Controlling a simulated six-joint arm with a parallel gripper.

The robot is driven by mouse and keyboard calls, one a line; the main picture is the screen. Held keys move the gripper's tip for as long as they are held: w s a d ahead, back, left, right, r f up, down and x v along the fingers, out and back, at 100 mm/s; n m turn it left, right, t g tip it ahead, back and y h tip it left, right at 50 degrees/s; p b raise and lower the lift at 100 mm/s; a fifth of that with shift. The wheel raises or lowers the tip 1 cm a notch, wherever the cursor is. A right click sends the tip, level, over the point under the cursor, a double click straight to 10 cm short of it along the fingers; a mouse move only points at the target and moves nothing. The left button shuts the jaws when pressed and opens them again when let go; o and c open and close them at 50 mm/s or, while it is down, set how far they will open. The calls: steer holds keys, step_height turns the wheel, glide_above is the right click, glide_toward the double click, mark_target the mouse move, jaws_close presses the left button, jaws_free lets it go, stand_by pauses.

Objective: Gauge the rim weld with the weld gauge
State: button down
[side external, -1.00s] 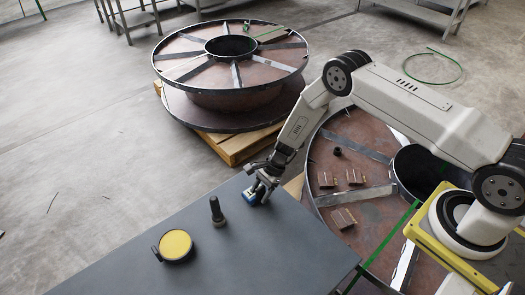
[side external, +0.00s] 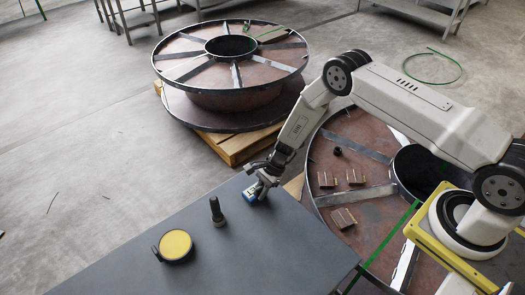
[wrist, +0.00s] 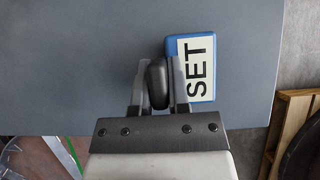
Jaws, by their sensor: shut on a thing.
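My gripper (side external: 258,190) is low over the right part of the grey table. In the wrist view its fingers (wrist: 159,92) are shut on a dark rounded grip (wrist: 157,80). The grip sits at the left side of a blue block with a white SET label (wrist: 201,67) and appears to belong to it. The blue block (side external: 250,195) also shows in the side view, on or just above the table. I cannot tell for certain whether it is the weld gauge. The near rusty reel (side external: 345,125) is behind my arm; its rim weld cannot be made out.
On the grey table (side external: 230,265) stand a dark upright tool (side external: 217,212) and a yellow-faced round tool (side external: 175,246). Small brown blocks (side external: 344,218) and a black ring (side external: 337,151) lie on the near reel. Another reel (side external: 231,90) rests on a wooden pallet behind.

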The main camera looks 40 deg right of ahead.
steer(key=shift+r, duration=0.75)
stand_by(0.7)
steer(key=shift+r, duration=4.3)
steer(key=shift+r, duration=0.1)
steer(key=shift+s+r+n, duration=0.1)
steer(key=shift+r+n, duration=0.25)
steer(key=shift+n, duration=0.05)
steer(key=s+d+r+n+g+h, duration=0.3)
steer(key=d+r+n, duration=0.1)
steer(key=r+n, duration=0.4)
steer(key=s+d+r+n+g+h, duration=0.3)
steer(key=s+d+r+n, duration=0.1)
steer(key=r+n, duration=0.5)
steer(key=shift+s+d+r+g+h, duration=0.15)
steer(key=shift+s+d+g+h, duration=0.2)
steer(key=shift+d, duration=0.3)
steer(key=shift+w, duration=0.1)
